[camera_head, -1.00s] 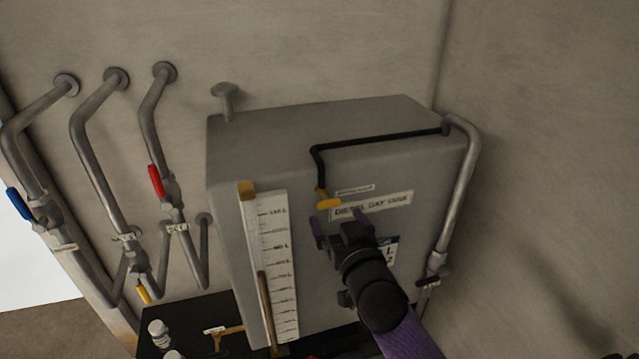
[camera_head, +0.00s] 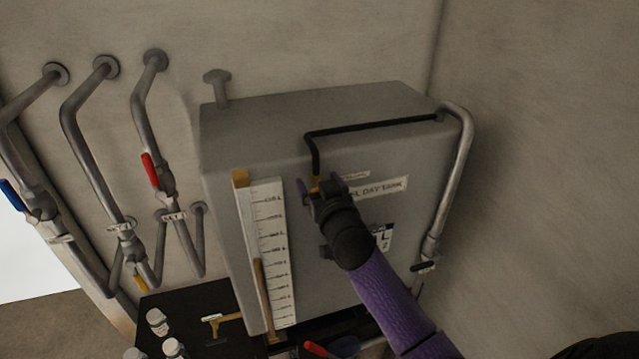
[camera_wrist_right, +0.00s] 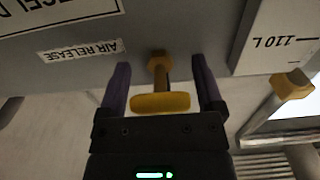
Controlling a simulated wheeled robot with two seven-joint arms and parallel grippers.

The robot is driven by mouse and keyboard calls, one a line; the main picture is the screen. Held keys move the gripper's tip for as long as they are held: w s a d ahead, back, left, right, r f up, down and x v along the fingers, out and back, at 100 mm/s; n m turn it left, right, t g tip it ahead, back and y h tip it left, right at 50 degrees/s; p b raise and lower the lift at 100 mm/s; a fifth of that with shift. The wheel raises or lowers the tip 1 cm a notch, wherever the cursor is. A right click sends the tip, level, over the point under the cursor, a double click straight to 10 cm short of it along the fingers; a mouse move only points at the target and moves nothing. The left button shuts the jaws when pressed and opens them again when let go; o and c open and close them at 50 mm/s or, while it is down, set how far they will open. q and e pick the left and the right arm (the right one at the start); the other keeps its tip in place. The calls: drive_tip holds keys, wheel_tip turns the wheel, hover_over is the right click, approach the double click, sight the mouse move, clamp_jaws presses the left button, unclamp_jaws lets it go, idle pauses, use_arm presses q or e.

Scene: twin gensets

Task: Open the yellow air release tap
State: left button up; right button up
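The yellow air release tap (camera_head: 316,183) sits on the front of the grey day tank (camera_head: 215,150), at the lower end of a thin black pipe (camera_head: 314,155). My right gripper (camera_head: 320,190) is in front of it and hides most of it in the head view. In the right wrist view the tap's yellow handle (camera_wrist_right: 160,103) lies crosswise between the two open fingers of my right gripper (camera_wrist_right: 163,85). A gap shows on both sides of the handle. The "AIR RELEASE" label (camera_wrist_right: 80,50) is beside it. My left gripper is not in view.
A level gauge (camera_head: 270,250) with a yellow top runs down the tank's left side. Pipes with red (camera_head: 150,171) and blue (camera_head: 14,195) valve handles are on the left wall. A grey pipe (camera_head: 458,180) runs down the tank's right side. White bottles (camera_head: 157,321) stand on a dark surface below.

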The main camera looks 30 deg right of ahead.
drive_tip(key=shift+c, duration=1.4)
drive_tip(key=n, duration=0.3)
drive_tip(key=shift+p, duration=0.35)
drive_tip(key=n, duration=0.4)
drive_tip(key=shift+n+p, duration=0.3)
drive_tip(key=shift+n, duration=0.1)
drive_tip(key=n, duration=0.4)
drive_tip(key=shift+n, duration=0.3)
drive_tip(key=shift+n+p, duration=0.4)
drive_tip(key=shift+n, duration=1.9)
